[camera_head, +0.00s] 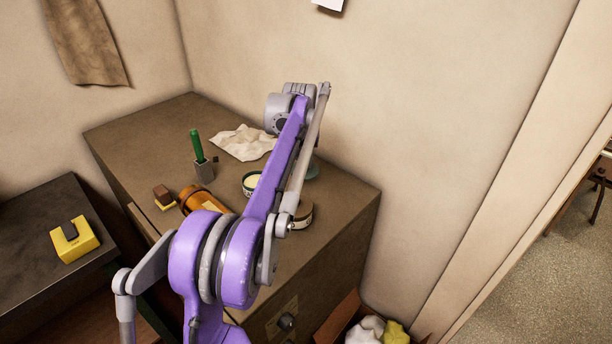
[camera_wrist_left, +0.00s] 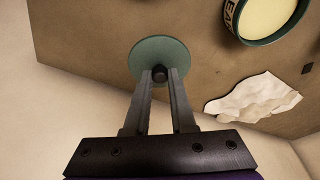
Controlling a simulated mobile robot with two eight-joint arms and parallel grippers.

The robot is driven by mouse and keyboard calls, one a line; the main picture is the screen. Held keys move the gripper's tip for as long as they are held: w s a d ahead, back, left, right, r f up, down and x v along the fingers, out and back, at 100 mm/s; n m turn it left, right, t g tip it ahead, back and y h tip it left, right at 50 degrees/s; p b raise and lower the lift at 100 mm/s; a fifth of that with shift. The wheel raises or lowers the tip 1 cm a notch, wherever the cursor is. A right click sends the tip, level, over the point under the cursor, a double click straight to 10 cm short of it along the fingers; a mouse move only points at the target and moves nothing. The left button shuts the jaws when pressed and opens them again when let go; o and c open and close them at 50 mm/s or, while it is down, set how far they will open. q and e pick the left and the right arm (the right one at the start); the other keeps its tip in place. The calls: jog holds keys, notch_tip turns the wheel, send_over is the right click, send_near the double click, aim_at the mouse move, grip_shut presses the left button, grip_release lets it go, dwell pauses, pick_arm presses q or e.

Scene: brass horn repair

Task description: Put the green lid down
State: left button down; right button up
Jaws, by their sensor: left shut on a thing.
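The green lid (camera_wrist_left: 150,50) is a flat teal disc with a dark knob, near the top middle of the left wrist view. My left gripper (camera_wrist_left: 160,82) is shut on the lid at its knob. A small part of the lid (camera_head: 313,171) shows in the head view, just right of my purple arm, over the brown cabinet top (camera_head: 335,192). The arm hides most of the gripper there. I cannot tell whether the lid touches the surface. An open tin of pale paste (camera_wrist_left: 268,18) stands near the lid, apart from it. My right gripper is not in view.
A crumpled white cloth (camera_head: 243,143), a green-handled tool in a grey holder (camera_head: 204,171), an orange bottle (camera_head: 201,200) and another round tin (camera_head: 303,214) are on the cabinet. The wall stands close behind. The cabinet's right corner is clear.

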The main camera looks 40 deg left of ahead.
aim_at(305, 167)
pick_arm(q)
jog(key=shift+s+d+x, duration=0.1)
jog(key=shift+s+x, duration=0.05)
jog(key=shift+x, duration=0.6)
jog(key=shift+s+d+x, duration=0.1)
jog(key=shift+s+x, duration=0.05)
jog(key=shift+x, duration=0.55)
jog(key=shift+s+d+x, duration=0.1)
jog(key=shift+s+x, duration=0.05)
jog(key=shift+x, duration=0.6)
jog(key=shift+f, duration=0.15)
jog(key=shift+f, duration=0.15)
jog(key=c, duration=0.8)
grip_release()
jog(key=shift+o, duration=0.2)
jog(key=v, duration=1.2)
jog(key=s+d+f+m, duration=0.2)
jog(key=s+d, duration=0.2)
jog(key=d, duration=0.6)
jog(key=s+d+f+m+t+h, duration=0.1)
jog(key=s+d+f+m+t, duration=0.2)
jog(key=s+d+f, duration=1.3)
jog(key=s, duration=0.4)
jog(key=shift+d+f+m+h, duration=0.2)
jog(key=shift+f+m+h, duration=0.1)
jog(key=shift+f+m, duration=0.1)
